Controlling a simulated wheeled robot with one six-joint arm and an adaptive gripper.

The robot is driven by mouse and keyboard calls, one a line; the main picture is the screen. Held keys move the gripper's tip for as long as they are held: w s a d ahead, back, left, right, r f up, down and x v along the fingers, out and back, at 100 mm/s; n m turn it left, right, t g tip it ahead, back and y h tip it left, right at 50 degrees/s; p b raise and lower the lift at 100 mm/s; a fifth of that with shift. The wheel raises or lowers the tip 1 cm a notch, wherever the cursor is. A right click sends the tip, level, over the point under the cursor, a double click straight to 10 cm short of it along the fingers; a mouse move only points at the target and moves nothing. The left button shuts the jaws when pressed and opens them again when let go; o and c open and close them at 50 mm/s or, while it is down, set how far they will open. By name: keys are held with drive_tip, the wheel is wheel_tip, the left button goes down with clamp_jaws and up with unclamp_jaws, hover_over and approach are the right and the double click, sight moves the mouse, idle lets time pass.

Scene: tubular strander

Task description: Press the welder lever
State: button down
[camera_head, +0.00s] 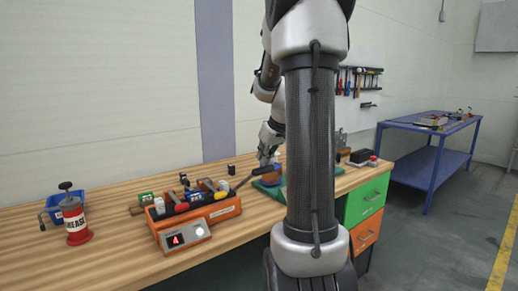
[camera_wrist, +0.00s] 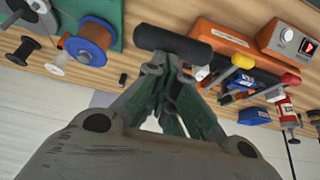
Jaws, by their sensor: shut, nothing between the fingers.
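The orange welder (camera_head: 195,226), with a red display and a white knob, stands on the wooden bench. Its lever (camera_head: 247,178) with a black grip sticks out to the right, toward my gripper. In the wrist view the welder body (camera_wrist: 275,72) is at the upper right, and the thick black lever grip (camera_wrist: 172,40) lies just beyond my fingertips. My gripper (camera_wrist: 168,80) is shut and empty. In the head view my gripper (camera_head: 266,157) is over the bench near the lever's end, partly beside my own arm. I cannot tell whether the fingertips touch the grip.
A blue-flanged copper spool (camera_wrist: 88,42) sits by a green base (camera_wrist: 103,10). A blue table (camera_head: 432,125) is behind at right.

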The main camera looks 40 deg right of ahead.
drive_tip(key=s+f, duration=0.6)
drive_tip(key=f, duration=0.3)
drive_tip(key=shift+s+a, duration=0.25)
drive_tip(key=shift+s, duration=0.1)
drive_tip(key=shift+r, duration=0.1)
drive_tip(key=s+f+v, duration=0.1)
drive_tip(key=s+v, duration=0.1)
drive_tip(key=v, duration=0.9)
drive_tip(key=shift+s, duration=0.15)
idle(1.6)
